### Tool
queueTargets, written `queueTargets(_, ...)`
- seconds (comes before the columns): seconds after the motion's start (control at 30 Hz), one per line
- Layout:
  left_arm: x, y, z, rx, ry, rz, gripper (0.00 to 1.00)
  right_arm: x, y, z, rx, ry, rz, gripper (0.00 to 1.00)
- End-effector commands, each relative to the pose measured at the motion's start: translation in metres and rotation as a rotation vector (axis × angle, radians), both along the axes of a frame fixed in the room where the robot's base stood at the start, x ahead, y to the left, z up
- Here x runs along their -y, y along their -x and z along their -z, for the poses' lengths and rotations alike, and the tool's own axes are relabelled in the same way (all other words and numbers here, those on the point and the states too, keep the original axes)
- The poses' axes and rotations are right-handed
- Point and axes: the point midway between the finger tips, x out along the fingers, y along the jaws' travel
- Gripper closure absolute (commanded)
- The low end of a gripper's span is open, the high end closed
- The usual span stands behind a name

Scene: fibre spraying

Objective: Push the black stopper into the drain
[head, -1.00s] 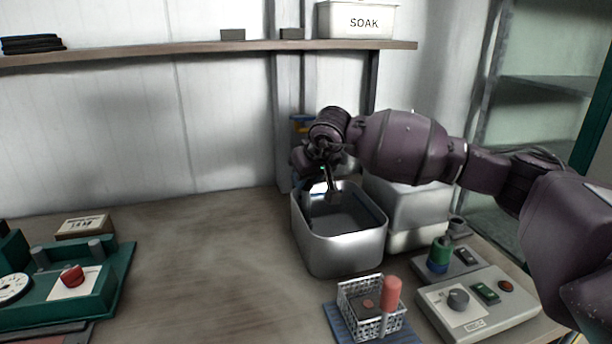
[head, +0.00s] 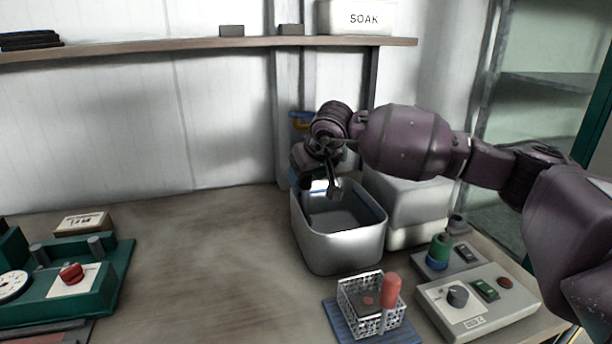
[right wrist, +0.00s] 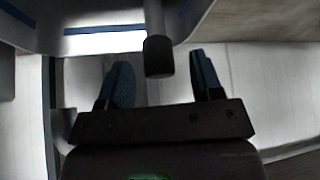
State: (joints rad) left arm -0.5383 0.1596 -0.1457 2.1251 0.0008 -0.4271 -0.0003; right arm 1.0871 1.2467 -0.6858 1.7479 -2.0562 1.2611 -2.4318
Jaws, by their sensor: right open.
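The black stopper (right wrist: 158,57) sits on the end of a grey pipe (right wrist: 154,18) in the right wrist view, close to the tub wall. My right gripper (right wrist: 159,60) is open, with one blue finger on each side of the stopper and visible gaps at both sides. In the head view my right gripper (head: 299,178) is low at the back left corner of the metal tub (head: 345,243), partly hidden by the tub and my wrist. The stopper is hidden there. How far it is seated cannot be told. My left gripper is not in view.
A white box (head: 425,205) stands right of the tub. A wire basket (head: 380,319) with a red-handled item and control boxes (head: 478,302) are in front. A green fixture (head: 85,290) is at the left. The middle of the table (head: 200,260) is clear. A shelf (head: 190,46) runs above.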

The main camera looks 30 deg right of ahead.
Motion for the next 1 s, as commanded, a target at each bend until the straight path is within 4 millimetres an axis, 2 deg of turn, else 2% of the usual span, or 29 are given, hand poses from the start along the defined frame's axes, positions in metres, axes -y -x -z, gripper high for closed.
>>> queueTargets(0.03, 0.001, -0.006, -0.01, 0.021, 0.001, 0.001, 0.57, 0.001, 0.006, -0.017, 0.011, 0.003, 0.001, 0.4)
queueTargets(0.17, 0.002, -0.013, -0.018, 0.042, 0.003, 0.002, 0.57, 0.001, 0.02, -0.04, 0.012, 0.002, 0.002, 0.4)
queueTargets(0.4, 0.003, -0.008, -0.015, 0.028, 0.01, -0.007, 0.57, 0.001, 0.041, -0.071, 0.01, 0.002, 0.001, 0.4)
queueTargets(0.6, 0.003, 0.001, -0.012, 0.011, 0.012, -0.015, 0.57, 0.001, 0.049, -0.081, 0.007, 0.002, 0.001, 0.4)
queueTargets(1.0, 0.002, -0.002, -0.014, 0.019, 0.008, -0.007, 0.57, 0.001, 0.05, -0.082, 0.005, 0.0, 0.001, 0.4)
